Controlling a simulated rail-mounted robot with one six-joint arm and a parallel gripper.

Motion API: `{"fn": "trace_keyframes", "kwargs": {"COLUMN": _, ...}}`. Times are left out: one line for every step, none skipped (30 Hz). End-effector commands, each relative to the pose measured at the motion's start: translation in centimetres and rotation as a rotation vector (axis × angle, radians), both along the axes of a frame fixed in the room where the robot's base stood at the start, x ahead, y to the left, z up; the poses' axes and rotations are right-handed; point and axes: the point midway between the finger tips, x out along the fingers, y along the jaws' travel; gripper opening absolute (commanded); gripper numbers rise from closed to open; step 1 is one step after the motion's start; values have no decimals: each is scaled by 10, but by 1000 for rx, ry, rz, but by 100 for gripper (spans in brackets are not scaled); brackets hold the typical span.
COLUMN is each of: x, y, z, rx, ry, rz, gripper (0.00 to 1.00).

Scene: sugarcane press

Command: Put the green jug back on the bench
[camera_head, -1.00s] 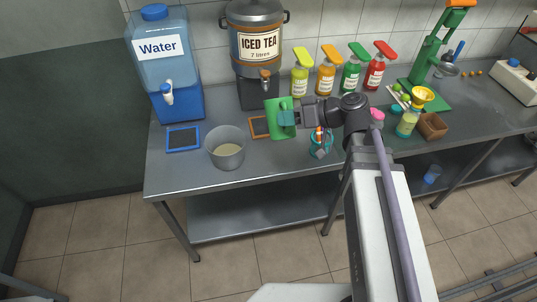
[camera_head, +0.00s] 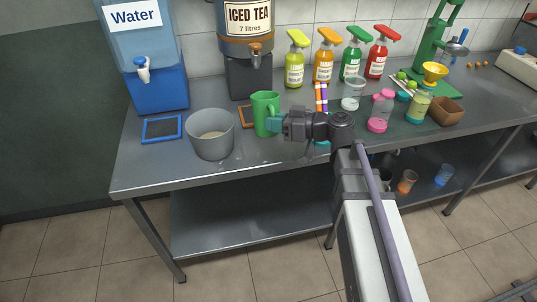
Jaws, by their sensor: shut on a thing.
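The green jug (camera_head: 264,112) is upright over the bench (camera_head: 165,165), just right of the grey bucket. My gripper (camera_head: 276,122) comes from the right and is shut on the jug at its handle side; its fingertips cover most of the handle. The jug's base is at or very near the bench top; I cannot tell whether it touches.
The grey bucket (camera_head: 211,146) stands close on the jug's left. An orange-framed mat (camera_head: 244,115) lies behind the jug, below the iced tea urn (camera_head: 250,45). A blue-framed mat (camera_head: 162,129) and the water dispenser (camera_head: 158,90) are at left. Spray bottles (camera_head: 325,58) line the back.

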Motion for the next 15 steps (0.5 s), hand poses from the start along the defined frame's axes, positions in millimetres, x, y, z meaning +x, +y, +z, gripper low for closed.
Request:
{"fn": "trace_keyframes", "kwargs": {"x": 6, "y": 0, "z": -11, "rx": 10, "ry": -23, "rz": -4, "gripper": 0}}
{"fn": "trace_keyframes", "kwargs": {"x": 9, "y": 0, "z": -13, "rx": 17, "ry": -42, "rz": -7, "gripper": 0}}
{"fn": "trace_keyframes", "kwargs": {"x": 15, "y": 0, "z": -12, "rx": 29, "ry": -77, "rz": -17, "gripper": 0}}
{"fn": "trace_keyframes", "kwargs": {"x": 18, "y": -1, "z": -3, "rx": 37, "ry": -106, "rz": -25, "gripper": 0}}
{"fn": "trace_keyframes", "kwargs": {"x": 20, "y": -2, "z": 2, "rx": 45, "ry": -132, "rz": -32, "gripper": 0}}
{"fn": "trace_keyframes", "kwargs": {"x": 22, "y": -2, "z": 6, "rx": 53, "ry": -164, "rz": -42, "gripper": 0}}
{"fn": "trace_keyframes", "kwargs": {"x": 23, "y": -3, "z": 7, "rx": 56, "ry": -184, "rz": -47, "gripper": 0}}
{"fn": "trace_keyframes", "kwargs": {"x": 23, "y": -3, "z": 9, "rx": 59, "ry": -204, "rz": -50, "gripper": 0}}
{"fn": "trace_keyframes", "kwargs": {"x": 24, "y": -3, "z": 11, "rx": 62, "ry": -227, "rz": -52, "gripper": 0}}
{"fn": "trace_keyframes", "kwargs": {"x": 24, "y": -3, "z": 12, "rx": 63, "ry": -240, "rz": -53, "gripper": 0}}
{"fn": "trace_keyframes", "kwargs": {"x": 24, "y": -3, "z": 13, "rx": 64, "ry": -253, "rz": -53, "gripper": 0}}
{"fn": "trace_keyframes", "kwargs": {"x": 24, "y": -3, "z": 14, "rx": 66, "ry": -265, "rz": -53, "gripper": 0}}
{"fn": "trace_keyframes", "kwargs": {"x": 24, "y": -3, "z": 15, "rx": 68, "ry": -270, "rz": -53, "gripper": 0}}
{"fn": "trace_keyframes", "kwargs": {"x": 24, "y": -3, "z": 15, "rx": 68, "ry": -274, "rz": -52, "gripper": 0}}
{"fn": "trace_keyframes", "kwargs": {"x": 24, "y": -3, "z": 14, "rx": 67, "ry": -274, "rz": -52, "gripper": 0}}
